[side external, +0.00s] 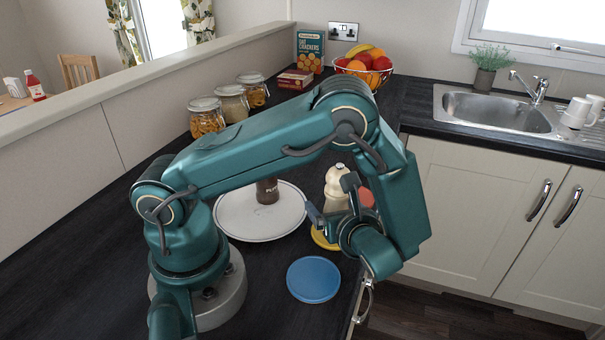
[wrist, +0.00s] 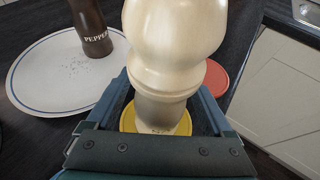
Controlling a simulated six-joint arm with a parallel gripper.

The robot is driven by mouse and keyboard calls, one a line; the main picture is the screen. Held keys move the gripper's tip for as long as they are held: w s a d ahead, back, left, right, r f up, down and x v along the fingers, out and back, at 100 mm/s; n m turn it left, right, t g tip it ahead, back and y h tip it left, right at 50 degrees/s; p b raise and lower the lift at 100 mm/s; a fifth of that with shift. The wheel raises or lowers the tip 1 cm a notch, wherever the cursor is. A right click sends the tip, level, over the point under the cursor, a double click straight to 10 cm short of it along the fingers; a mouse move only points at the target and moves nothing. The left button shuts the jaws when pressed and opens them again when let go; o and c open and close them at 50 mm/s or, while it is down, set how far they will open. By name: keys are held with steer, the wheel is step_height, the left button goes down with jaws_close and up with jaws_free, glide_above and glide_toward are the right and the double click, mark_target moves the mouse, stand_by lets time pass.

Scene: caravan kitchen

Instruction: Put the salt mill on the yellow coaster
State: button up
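The cream salt mill (side external: 336,190) stands upright between the fingers of my gripper (side external: 333,199). In the wrist view the salt mill (wrist: 170,45) fills the middle, with a finger of my gripper (wrist: 166,92) on either side. Its bulging body hides the fingertips, so I cannot tell whether they press on it. The yellow coaster (side external: 321,239) lies on the worktop beneath; it also shows around the mill's lower part in the wrist view (wrist: 127,119). The mill's base is hidden, so I cannot tell whether it touches the coaster.
A white plate (side external: 238,222) carries the brown pepper mill (side external: 267,191), left of the salt mill. A blue coaster (side external: 313,280) lies nearer, and a red coaster (side external: 367,197) lies behind. Jars (side external: 232,103) and a fruit bowl (side external: 364,68) stand farther back. The worktop edge is close on the right.

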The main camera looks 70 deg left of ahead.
stand_by(0.3)
steer(key=shift+d+r, duration=0.2)
steer(key=shift+r, duration=0.05)
steer(key=v, duration=1.1)
steer(key=shift+s+d, duration=0.1)
steer(key=shift+d, duration=0.15)
